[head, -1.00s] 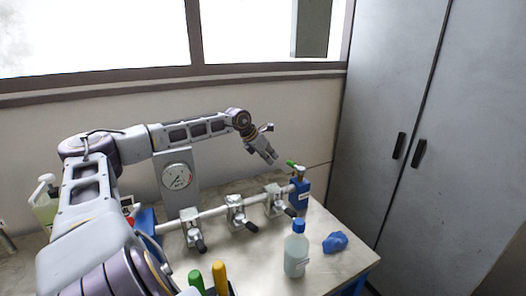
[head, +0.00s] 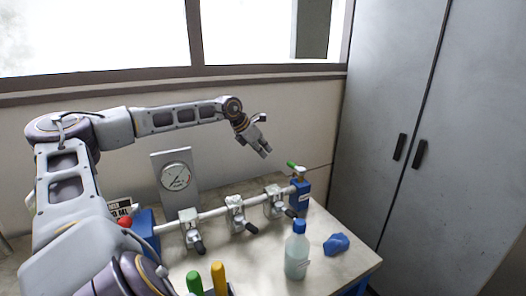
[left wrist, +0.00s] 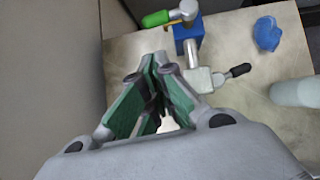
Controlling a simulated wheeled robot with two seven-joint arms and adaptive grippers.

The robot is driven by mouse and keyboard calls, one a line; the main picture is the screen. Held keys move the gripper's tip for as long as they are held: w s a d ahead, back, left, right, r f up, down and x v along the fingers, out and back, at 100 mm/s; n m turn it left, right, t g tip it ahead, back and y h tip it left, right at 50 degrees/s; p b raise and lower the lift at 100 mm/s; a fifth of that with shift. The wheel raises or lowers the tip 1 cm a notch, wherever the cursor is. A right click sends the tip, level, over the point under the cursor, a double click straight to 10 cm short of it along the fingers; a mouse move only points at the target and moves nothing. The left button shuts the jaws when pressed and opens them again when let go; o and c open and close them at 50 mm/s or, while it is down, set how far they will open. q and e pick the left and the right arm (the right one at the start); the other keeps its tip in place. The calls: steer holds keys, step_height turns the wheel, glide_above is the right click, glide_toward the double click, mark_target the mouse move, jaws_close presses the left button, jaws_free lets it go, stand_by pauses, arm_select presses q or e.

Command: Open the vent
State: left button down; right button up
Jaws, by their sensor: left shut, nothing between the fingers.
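A pipe manifold (head: 216,212) runs across the table, with several black-handled valves along it. At its right end is a blue block (head: 300,194) with a green-handled valve (head: 292,164) on top. In the left wrist view the green handle (left wrist: 157,19) lies at the top, beyond the fingers, beside the blue block (left wrist: 188,36). No label reading "vent" is legible. My left gripper (head: 265,152) is shut and empty, up and to the left of the green handle and apart from it. Its fingers (left wrist: 152,75) also show in the left wrist view. My right gripper is out of view.
A pressure gauge (head: 175,177) stands on a panel behind the manifold. A blue-capped bottle (head: 297,258) and a crumpled blue item (head: 336,243) are at the table's right. Green (head: 194,283) and yellow (head: 219,277) handles stand at the front. A grey cabinet (head: 435,130) is at the right.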

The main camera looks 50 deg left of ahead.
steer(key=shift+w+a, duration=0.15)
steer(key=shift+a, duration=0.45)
